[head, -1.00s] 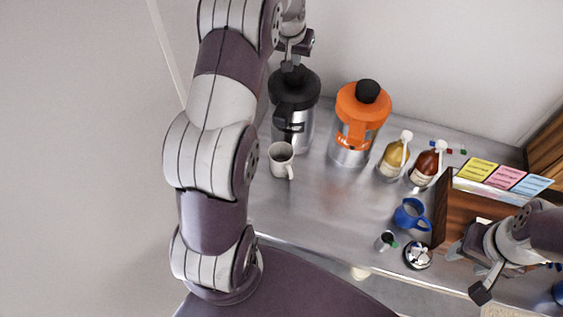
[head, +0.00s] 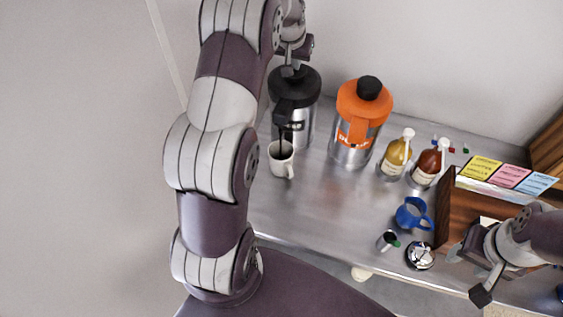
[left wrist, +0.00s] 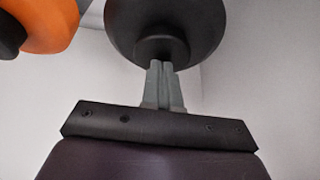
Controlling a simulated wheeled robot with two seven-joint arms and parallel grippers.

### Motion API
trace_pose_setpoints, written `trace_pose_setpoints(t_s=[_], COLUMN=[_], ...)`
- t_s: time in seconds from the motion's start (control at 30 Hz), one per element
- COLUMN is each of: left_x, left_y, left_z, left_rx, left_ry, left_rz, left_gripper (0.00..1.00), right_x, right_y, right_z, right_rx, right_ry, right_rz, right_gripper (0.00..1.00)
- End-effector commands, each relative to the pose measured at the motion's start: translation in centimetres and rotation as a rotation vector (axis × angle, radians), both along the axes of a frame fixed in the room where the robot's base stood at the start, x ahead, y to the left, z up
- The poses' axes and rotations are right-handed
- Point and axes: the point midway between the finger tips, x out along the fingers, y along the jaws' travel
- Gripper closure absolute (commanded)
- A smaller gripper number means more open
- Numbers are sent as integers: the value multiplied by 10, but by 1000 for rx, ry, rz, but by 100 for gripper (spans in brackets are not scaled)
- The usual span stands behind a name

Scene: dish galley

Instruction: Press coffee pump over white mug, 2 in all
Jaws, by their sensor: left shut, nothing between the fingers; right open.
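The black-topped coffee airpot (head: 299,125) stands at the back left of the steel counter, and its black pump top (head: 300,82) also shows in the left wrist view (left wrist: 163,25). The white mug (head: 281,160) stands upright under its spout. A dark stream (head: 280,140) runs from the spout into the mug. My left gripper (head: 289,69) is shut and empty, with its fingertips on the pump top; the fingers (left wrist: 160,85) are together in the left wrist view. My right gripper (head: 465,275) is open and empty at the front right, near the wooden box.
An orange-topped airpot (head: 362,120) stands right of the black one. Two pump bottles, amber (head: 396,155) and red-brown (head: 428,163), stand beyond it. A blue mug (head: 412,214), a small metal cup (head: 387,240) and a wooden box (head: 447,209) with coloured cards are at right.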

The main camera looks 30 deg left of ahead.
Motion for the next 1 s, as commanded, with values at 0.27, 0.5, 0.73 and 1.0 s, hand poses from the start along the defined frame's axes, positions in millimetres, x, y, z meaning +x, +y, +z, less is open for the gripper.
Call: trace_pose_setpoints(t_s=[0.27,0.5,0.73,1.0], left_x=[-2,-3,-2,-1], left_y=[-1,-1,-1,-1], left_z=[-11,-5,16,22], left_rx=[-4,-5,-4,-3], left_ry=[11,14,11,7], left_rz=[0,-1,0,0], left_gripper=[100,100,100,100], right_x=[0,0,0,0], right_y=[0,0,0,0], right_z=[-4,1,16,18], right_rx=[0,0,0,0], right_ry=[0,0,0,0], right_rz=[0,0,0,0], right_gripper=[52,52,52,52])
